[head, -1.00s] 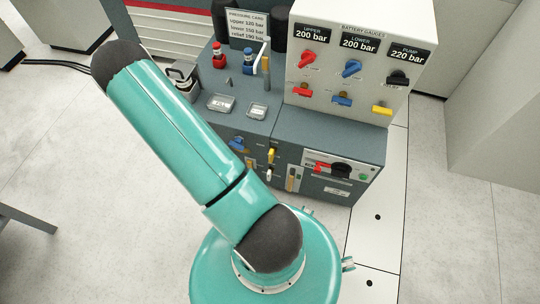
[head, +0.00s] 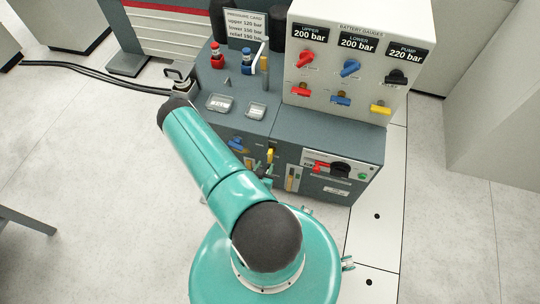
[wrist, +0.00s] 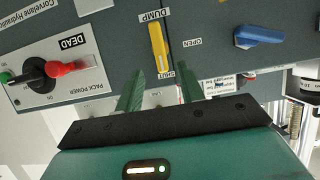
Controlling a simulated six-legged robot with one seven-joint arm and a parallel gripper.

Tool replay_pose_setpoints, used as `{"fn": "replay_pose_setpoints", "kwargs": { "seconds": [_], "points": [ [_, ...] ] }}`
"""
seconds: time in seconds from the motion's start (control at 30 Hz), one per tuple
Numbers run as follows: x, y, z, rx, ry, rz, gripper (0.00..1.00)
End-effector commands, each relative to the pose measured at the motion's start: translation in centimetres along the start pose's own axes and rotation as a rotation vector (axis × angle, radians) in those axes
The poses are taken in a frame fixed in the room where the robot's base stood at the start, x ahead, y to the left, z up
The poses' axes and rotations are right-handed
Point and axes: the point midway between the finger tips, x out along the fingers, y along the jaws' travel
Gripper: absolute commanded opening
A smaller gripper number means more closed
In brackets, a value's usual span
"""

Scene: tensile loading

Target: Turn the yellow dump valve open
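The yellow dump valve handle (wrist: 158,52) sits on the grey cabinet front, beside a DUMP label in the wrist view. It lies along the picture's vertical, with its lower end near the SHUT label and the OPEN label (wrist: 192,42) off to its right. It also shows in the head view (head: 270,156), low on the cabinet front. My gripper (wrist: 160,72) is open, its two green fingers apart. In the picture, the handle's lower end lies between the fingertips; I cannot tell whether they touch it. My arm hides part of the cabinet front in the head view.
A blue handle (wrist: 258,36) is right of the dump valve in the wrist view. A panel with a red-and-black knob (wrist: 70,68), marked DEAD, is left. Battery gauges (head: 358,42) read 200, 200 and 220 bar. A grey latched object (head: 181,76) stands left of the cabinet.

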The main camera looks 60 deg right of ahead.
Motion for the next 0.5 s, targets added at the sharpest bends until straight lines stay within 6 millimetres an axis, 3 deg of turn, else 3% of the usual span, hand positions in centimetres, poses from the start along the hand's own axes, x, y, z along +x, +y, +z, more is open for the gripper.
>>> {"fn": "replay_pose_setpoints", "kwargs": {
  "seconds": [0.3,0.5],
  "points": [
    [6.2,0.0,0.0,0.001,0.001,0.001,0.38],
    [8.4,0.0,0.0,0.0,-0.001,0.001,0.38]
  ]
}}
